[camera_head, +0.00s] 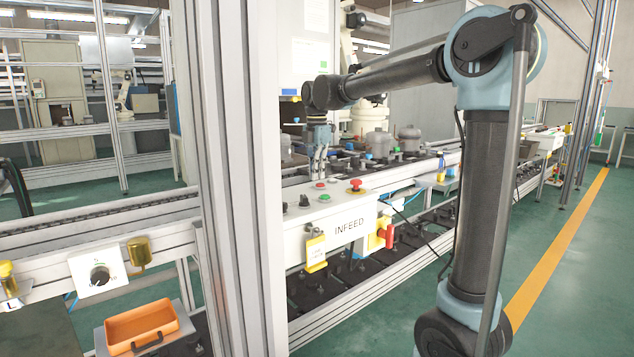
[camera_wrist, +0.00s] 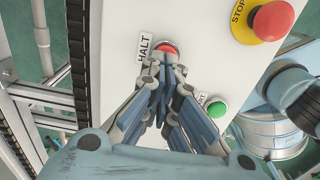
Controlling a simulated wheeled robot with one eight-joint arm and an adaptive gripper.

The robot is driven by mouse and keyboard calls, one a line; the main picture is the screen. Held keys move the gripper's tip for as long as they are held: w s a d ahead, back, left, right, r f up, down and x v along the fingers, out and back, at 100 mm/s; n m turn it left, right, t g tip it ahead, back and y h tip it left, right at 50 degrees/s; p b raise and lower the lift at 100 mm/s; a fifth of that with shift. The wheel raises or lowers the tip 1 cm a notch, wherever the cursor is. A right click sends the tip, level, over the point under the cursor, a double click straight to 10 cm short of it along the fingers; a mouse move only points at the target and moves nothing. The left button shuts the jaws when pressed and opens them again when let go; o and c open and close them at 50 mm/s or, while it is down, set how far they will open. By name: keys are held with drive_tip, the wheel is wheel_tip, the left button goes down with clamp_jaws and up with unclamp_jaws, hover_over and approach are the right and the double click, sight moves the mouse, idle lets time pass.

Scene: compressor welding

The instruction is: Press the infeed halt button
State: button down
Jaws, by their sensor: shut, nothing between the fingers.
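The infeed control box (camera_head: 335,238) is white and marked INFEED. Its halt button (camera_wrist: 167,47) is small and red, beside a HALT label (camera_wrist: 145,48) in the wrist view; the fingers partly cover it. In the head view a small red button (camera_head: 320,185) shows just below my fingertips. My gripper (camera_head: 317,172) points down over the box top, its fingers shut and empty. In the wrist view the fingertips (camera_wrist: 168,72) lie at the halt button's lower edge. I cannot tell whether they touch it.
A red STOP mushroom button (camera_wrist: 273,20) on a yellow base and a green button (camera_wrist: 217,109) sit close by on the same panel. A black knob (camera_head: 304,200) is at the box's left. A thick white post (camera_head: 240,160) stands left of the box.

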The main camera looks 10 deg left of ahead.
wheel_tip(320, 180, up, 12)
drive_tip(key=s, duration=0.1)
drive_tip(key=shift+f, duration=0.15)
drive_tip(key=shift+d, duration=0.15)
idle(0.5)
drive_tip(key=s+d+f+m, duration=0.3)
drive_tip(key=d+f+m, duration=0.2)
drive_tip(key=d, duration=0.3)
drive_tip(key=s+d+f+m+t, duration=0.1)
drive_tip(key=s+d+f+m, duration=0.3)
drive_tip(key=d, duration=0.3)
drive_tip(key=s+d+f+m, duration=0.3)
drive_tip(key=d+f+m, duration=0.2)
drive_tip(key=d, duration=0.3)
drive_tip(key=s+d+f+m, duration=0.4)
drive_tip(key=s+f, duration=0.1)
drive_tip(key=f, duration=0.2)
drive_tip(key=s+d+f+m, duration=0.4)
drive_tip(key=s+f+m, duration=0.1)
drive_tip(key=f, duration=0.3)
drive_tip(key=s+d+f+m+t, duration=0.1)
drive_tip(key=s+d+f+m, duration=0.2)
drive_tip(key=s+f, duration=0.3)
drive_tip(key=shift+d+f+m, duration=0.4)
drive_tip(key=shift+f+m, duration=0.3)
